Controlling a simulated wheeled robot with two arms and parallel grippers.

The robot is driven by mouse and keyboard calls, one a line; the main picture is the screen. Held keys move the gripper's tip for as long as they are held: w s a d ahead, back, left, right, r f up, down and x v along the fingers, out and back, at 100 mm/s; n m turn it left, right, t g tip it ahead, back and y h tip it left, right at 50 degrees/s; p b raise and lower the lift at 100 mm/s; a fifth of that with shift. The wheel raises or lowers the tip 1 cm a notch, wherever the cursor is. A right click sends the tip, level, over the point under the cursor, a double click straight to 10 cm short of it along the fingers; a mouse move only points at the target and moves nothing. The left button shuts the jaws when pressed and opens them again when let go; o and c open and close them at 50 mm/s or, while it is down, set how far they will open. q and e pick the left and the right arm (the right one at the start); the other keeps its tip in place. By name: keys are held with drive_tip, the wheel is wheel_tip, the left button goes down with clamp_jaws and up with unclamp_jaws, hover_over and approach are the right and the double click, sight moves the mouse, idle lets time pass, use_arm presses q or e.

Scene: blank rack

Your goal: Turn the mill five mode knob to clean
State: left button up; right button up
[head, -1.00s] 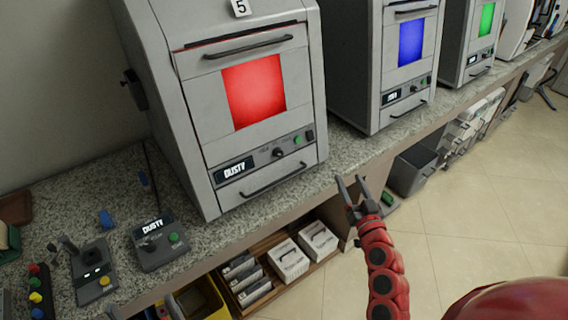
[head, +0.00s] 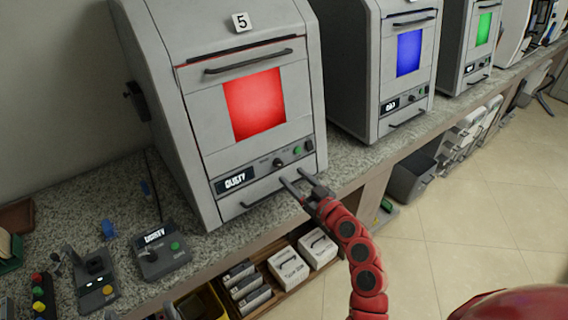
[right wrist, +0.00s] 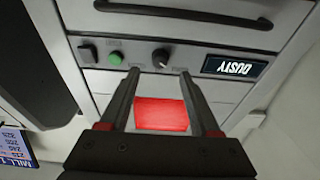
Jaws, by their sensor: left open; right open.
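Mill five (head: 190,110) is the grey machine with the "5" tag and a lit red window. Its front panel has a display (head: 235,181) reading DUSTY, a dark round knob (head: 278,162) and a green button (head: 296,150). My right gripper (head: 302,182) is open and empty in front of the panel, below and right of the knob in the head view. In the right wrist view, the knob (right wrist: 160,57) lies between and just beyond the open fingertips (right wrist: 158,72), with no clear contact. My left gripper (head: 143,313) barely shows at the bottom edge.
Other mills with blue (head: 409,53) and green (head: 484,38) windows stand right. A drawer handle (head: 268,192) is below the panel.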

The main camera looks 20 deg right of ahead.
sight(281, 165)
drive_tip(key=x, duration=0.4)
drive_tip(key=shift+w+r+p, duration=0.15)
drive_tip(key=shift+w+p, duration=0.05)
drive_tip(key=shift+p, duration=0.2)
drive_tip(key=shift+w+a, duration=0.25)
drive_tip(key=shift+w, duration=0.25)
clamp_jaws()
